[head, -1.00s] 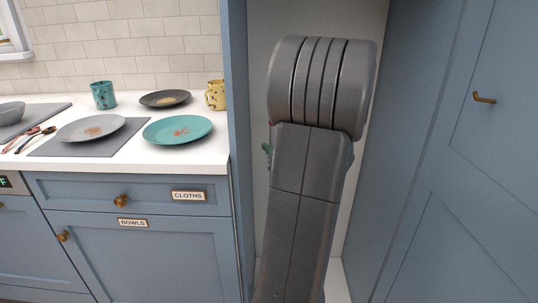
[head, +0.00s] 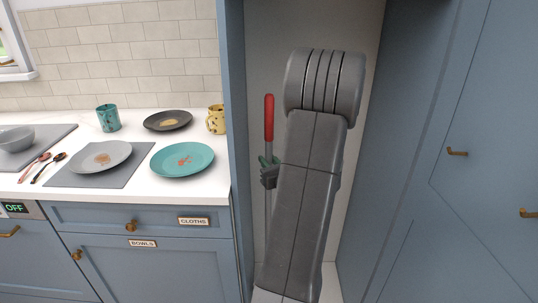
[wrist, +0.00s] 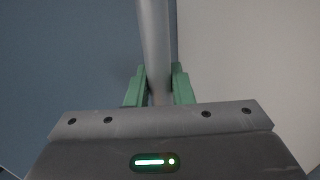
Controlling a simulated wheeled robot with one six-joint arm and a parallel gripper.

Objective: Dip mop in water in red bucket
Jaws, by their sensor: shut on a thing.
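The mop (head: 269,122) stands about upright in the tall alcove, with a red grip on top of a thin grey pole. The pole also shows in the wrist view (wrist: 154,40), running up between the fingers. My gripper (head: 269,163), with green fingers, is shut on the pole just below the red grip; it also shows in the wrist view (wrist: 158,84). The mop's lower end is hidden behind my arm and below the frame. No red bucket is in view.
Blue panels flank the narrow alcove closely. A white counter (head: 130,194) at left holds plates, mugs, a bowl and spoons. A blue cupboard door with a brass handle (head: 457,152) stands at right.

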